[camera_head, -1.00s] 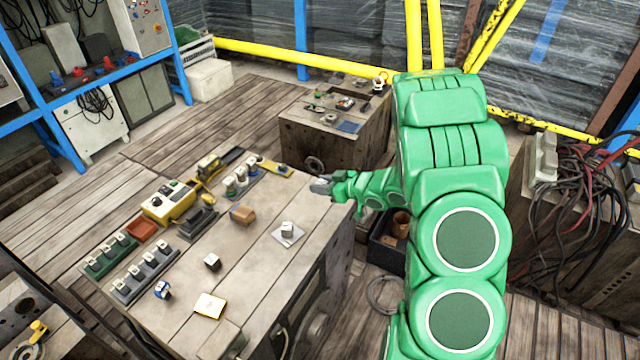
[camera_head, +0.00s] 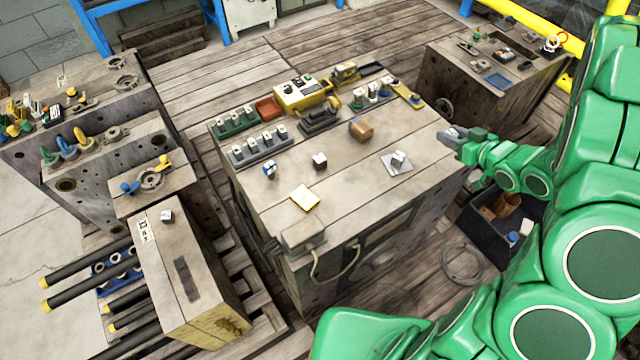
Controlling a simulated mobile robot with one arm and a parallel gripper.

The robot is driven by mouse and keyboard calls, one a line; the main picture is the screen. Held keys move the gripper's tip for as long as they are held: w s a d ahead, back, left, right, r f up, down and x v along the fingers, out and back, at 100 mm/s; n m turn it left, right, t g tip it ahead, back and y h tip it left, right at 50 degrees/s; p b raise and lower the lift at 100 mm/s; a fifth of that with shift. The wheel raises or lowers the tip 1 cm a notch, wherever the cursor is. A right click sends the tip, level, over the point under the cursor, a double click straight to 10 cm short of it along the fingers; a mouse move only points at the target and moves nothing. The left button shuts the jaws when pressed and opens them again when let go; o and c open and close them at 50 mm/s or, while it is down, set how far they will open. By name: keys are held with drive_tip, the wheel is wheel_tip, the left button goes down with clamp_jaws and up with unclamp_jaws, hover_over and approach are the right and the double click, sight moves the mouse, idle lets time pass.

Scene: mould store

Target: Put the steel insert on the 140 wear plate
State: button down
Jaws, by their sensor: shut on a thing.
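My gripper (camera_head: 455,134) is at the right edge of the middle bench, at the end of my green arm. It is shut on a small grey metallic piece, too small here to make out whether it is the steel insert. A pale square plate (camera_head: 391,169) lies on the bench left of my gripper, with a small white-topped block (camera_head: 399,157) on it. A yellow-edged pale plate (camera_head: 305,198) lies nearer the front edge. A dark block with a white top (camera_head: 319,161) stands between them. No number 140 is readable on any plate.
The bench (camera_head: 340,210) also carries an orange-brown block (camera_head: 361,130), a yellow device (camera_head: 303,94), green and grey racks, and a blue-and-white piece (camera_head: 269,170). A dark bin (camera_head: 490,239) stands on the floor below my arm. Heavy mould blocks (camera_head: 185,270) with protruding rods stand at left.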

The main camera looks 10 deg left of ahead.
drive_tip(key=w+a+r+m+t+h, duration=0.3)
drive_tip(key=w+a+r+m+h, duration=0.2)
drive_tip(key=w+a+r, duration=1.2)
drive_tip(key=shift+s+a+r+m+h, duration=0.65)
drive_tip(key=shift+s+a+m+h, duration=1.75)
drive_tip(key=shift+a+h, duration=0.25)
drive_tip(key=s+a+f+m+g+h, duration=0.1)
drive_tip(key=s+a+f+m+h, duration=0.2)
drive_tip(key=s+f, duration=0.5)
drive_tip(key=s+a+f+m+g+h, duration=0.1)
drive_tip(key=s+a+f+m+h, duration=0.2)
drive_tip(key=s, duration=0.9)
drive_tip(key=s+f+m+g+h, duration=0.1)
drive_tip(key=s+f, duration=0.2)
drive_tip(key=s, duration=0.8)
drive_tip(key=s+f+g+h, duration=0.1)
drive_tip(key=s+f, duration=0.2)
drive_tip(key=s, duration=0.7)
hover_over(303, 198)
drive_tip(key=s, duration=0.1)
drive_tip(key=f, duration=0.5)
drive_tip(key=d+f, duration=0.1)
drive_tip(key=f, duration=0.2)
drive_tip(key=shift+f, duration=0.1)
drive_tip(key=shift+w+a+f, duration=0.2)
drive_tip(key=shift+f, duration=0.2)
drive_tip(key=shift+w+a+f, duration=0.2)
drive_tip(key=shift+f, duration=0.15)
drive_tip(key=shift+w+f, duration=0.1)
drive_tip(key=shift+f, duration=1.5)
